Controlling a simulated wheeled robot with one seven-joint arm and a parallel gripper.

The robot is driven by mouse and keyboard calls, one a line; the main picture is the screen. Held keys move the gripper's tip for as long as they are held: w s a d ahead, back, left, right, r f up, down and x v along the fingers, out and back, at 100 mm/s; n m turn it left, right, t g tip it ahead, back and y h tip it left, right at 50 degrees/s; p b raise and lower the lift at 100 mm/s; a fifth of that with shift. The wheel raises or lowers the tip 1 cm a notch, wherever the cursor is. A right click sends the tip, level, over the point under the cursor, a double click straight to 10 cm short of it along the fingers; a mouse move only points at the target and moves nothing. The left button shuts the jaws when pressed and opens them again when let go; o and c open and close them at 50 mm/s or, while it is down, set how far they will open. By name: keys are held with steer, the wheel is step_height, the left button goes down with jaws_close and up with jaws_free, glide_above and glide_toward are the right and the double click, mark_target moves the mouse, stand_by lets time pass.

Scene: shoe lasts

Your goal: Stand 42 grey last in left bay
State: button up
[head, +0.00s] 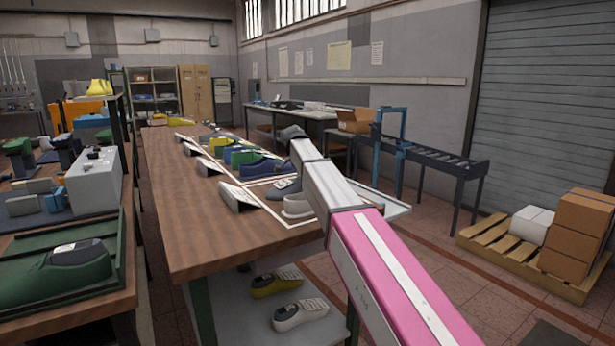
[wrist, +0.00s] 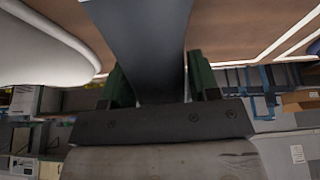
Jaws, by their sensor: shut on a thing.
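My gripper (wrist: 158,82) is shut, with its green fingers on either side of a dark grey last (wrist: 140,40) in the wrist view. Only a smooth, narrow part of that last shows there. In the head view, a grey last (head: 283,187) shows beside my arm, over the nearest white-outlined bay; it looks like the held one. My arm hides the fingers there, and I cannot tell whether the last touches the table. A white last (head: 297,206) stands close by in the nearest bay, and its pale side fills the upper left of the wrist view (wrist: 40,50).
The wooden table (head: 190,235) has a row of outlined bays with tilted cards (head: 238,196). Blue and green lasts (head: 259,165) stand in the bay behind. The table's left side is clear.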

steer(key=o, duration=1.4)
steer(key=shift+o, duration=0.2)
steer(key=shift+r, duration=0.1)
steer(key=v, duration=1)
steer(key=shift+s+a+r, duration=0.15)
steer(key=shift+a+r, duration=0.05)
steer(key=shift+r, duration=0.1)
steer(key=shift+d, duration=0.1)
